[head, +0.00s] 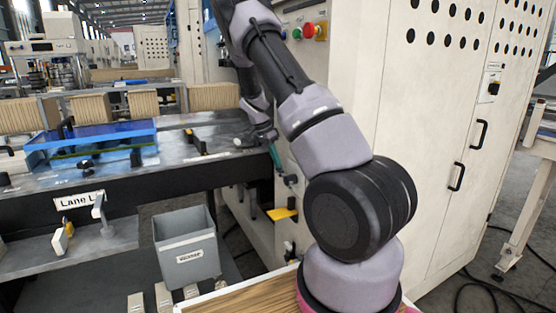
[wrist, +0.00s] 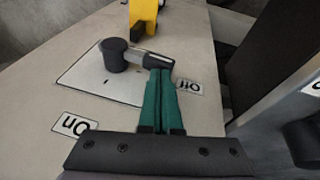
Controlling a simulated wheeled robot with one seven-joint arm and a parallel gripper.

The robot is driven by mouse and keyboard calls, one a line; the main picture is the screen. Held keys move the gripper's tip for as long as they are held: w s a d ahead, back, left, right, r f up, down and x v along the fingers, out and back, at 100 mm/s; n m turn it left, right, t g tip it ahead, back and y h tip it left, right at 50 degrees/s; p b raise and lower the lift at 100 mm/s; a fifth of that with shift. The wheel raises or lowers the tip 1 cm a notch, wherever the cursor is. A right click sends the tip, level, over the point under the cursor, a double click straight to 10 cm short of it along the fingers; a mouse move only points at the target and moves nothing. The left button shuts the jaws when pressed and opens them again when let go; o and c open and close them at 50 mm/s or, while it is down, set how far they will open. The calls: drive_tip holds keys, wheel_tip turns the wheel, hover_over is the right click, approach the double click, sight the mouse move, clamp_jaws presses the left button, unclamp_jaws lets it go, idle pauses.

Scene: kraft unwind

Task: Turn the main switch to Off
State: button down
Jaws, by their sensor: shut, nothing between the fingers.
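The main switch (wrist: 115,55) in the wrist view has a dark round knob over a white plate (wrist: 85,78), joined to a grey bar with a dark end. The bar points right. An "Off" label (wrist: 188,87) lies right of the plate, and an "On" label (wrist: 75,125) lies at its lower left; both read upside down. My gripper (wrist: 160,72) has its green fingers shut and empty. The fingertips are at the bar's dark end, partly covering it; I cannot tell if they touch. In the head view my gripper (head: 276,158) is beside the cabinet, just above the switch (head: 290,180).
A yellow handle (head: 283,213) sits below the switch; it also shows in the wrist view (wrist: 145,12). A steel bench (head: 180,150) is at left, with a grey bin (head: 185,247) below. The tall cream cabinet (head: 425,140) stands at right. Coloured buttons (head: 309,31) are above.

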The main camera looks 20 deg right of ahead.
drive_tip(key=shift+w+f, duration=0.2)
drive_tip(key=shift+f, duration=0.15)
idle(0.5)
